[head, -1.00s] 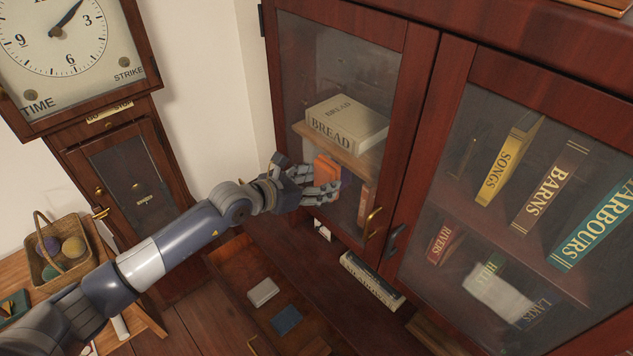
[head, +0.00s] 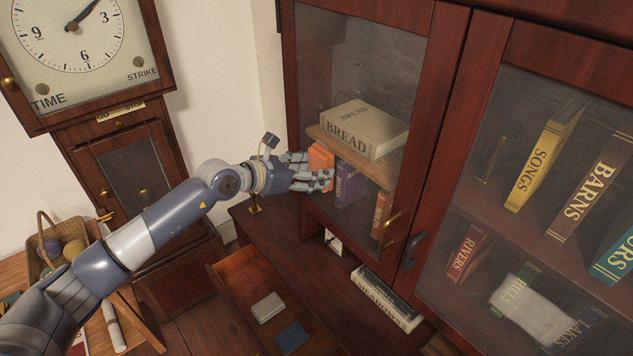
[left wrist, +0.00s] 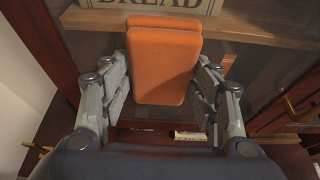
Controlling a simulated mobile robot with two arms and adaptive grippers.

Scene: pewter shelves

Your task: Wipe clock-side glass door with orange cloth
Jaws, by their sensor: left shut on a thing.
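My left gripper (head: 322,176) is shut on the orange cloth (head: 319,158), a thick folded pad. The cloth also shows between the fingers in the left wrist view (left wrist: 165,65). It is at the lower left part of the clock-side glass door (head: 352,65), at or very near the pane; I cannot tell if it touches. The door looks closed, with a brass handle (head: 388,232) low on its right side. Hazy patches show on the glass. The tall clock (head: 75,60) stands left of the cabinet. My right gripper is not in view.
Behind the glass are the BREAD book (head: 365,129) and a purple book (head: 350,186). An open drawer (head: 240,275) juts out below. A basket (head: 48,245) sits at left.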

